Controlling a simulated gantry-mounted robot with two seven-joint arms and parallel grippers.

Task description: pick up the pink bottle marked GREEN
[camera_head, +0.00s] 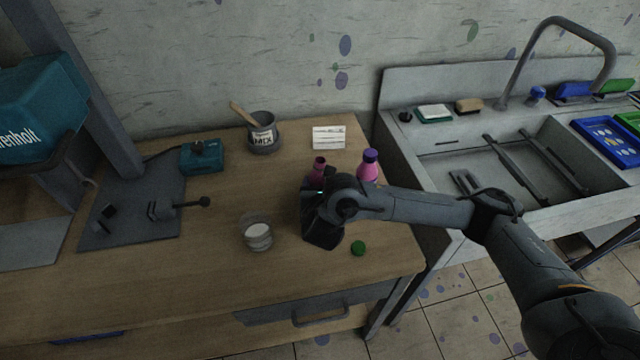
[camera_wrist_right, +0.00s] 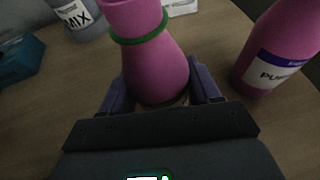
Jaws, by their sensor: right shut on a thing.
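The pink bottle with a green neck ring (camera_wrist_right: 150,55) stands between the two fingers of my right gripper (camera_wrist_right: 160,92) in the right wrist view. It has no cap on, and its label is hidden. In the head view the open top of this bottle (camera_head: 319,166) shows just behind my right gripper (camera_head: 317,190), which hides its lower part. My right gripper is shut on this bottle. A small green cap (camera_head: 358,247) lies on the table in front of the gripper. My left gripper is not in view.
A second pink bottle with a purple cap (camera_head: 368,165) stands close on the right. A MIX pot with a stick (camera_head: 262,134), a white card (camera_head: 328,138) and a clear cup (camera_head: 257,232) are on the wooden table (camera_head: 200,270). A sink (camera_head: 470,165) adjoins at the right.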

